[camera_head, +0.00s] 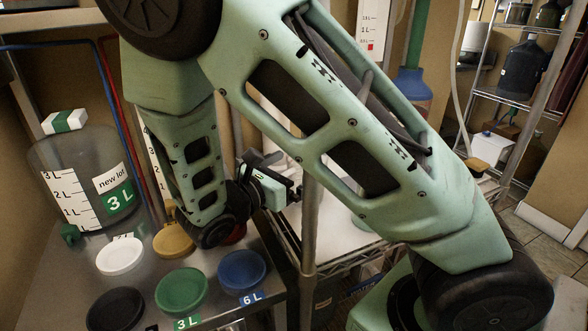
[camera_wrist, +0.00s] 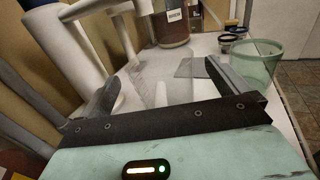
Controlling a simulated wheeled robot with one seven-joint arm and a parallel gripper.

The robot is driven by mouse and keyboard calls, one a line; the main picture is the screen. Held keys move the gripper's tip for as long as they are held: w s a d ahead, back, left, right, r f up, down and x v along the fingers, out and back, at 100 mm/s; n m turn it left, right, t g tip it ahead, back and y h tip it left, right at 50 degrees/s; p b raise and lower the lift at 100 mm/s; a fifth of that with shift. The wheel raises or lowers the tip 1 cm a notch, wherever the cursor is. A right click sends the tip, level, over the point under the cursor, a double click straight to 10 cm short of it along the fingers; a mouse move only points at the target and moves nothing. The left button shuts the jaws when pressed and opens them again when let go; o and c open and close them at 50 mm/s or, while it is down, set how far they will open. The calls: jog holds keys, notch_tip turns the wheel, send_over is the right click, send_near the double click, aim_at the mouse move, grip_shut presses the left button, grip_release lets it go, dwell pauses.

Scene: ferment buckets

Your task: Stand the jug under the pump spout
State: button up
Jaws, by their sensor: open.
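My gripper (camera_wrist: 162,72) is open in the wrist view, with its two dark fingers spread wide over a white surface. A clear, see-through shape (camera_wrist: 150,92) shows between and beyond the fingers; its outline is too faint to tell whether it is the jug. In the head view my gripper (camera_head: 283,190) is small and partly hidden behind my arm, near a metal post. I cannot clearly make out the pump spout in either view; my arm covers much of the middle.
A clear graduated bucket (camera_head: 75,180) labelled "new lot 3L" stands on the left metal bench. Green (camera_head: 181,290), blue (camera_head: 241,270) and white (camera_head: 120,255) round lids lie before it. A reddish-brown labelled container (camera_wrist: 171,28) stands beyond the fingers. A wire shelf rack (camera_head: 520,95) is at right.

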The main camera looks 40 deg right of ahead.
jog(key=s+a+b, duration=0.1)
jog(key=a, duration=1)
jog(key=shift+s+a, duration=0.15)
jog(key=shift+a, duration=0.2)
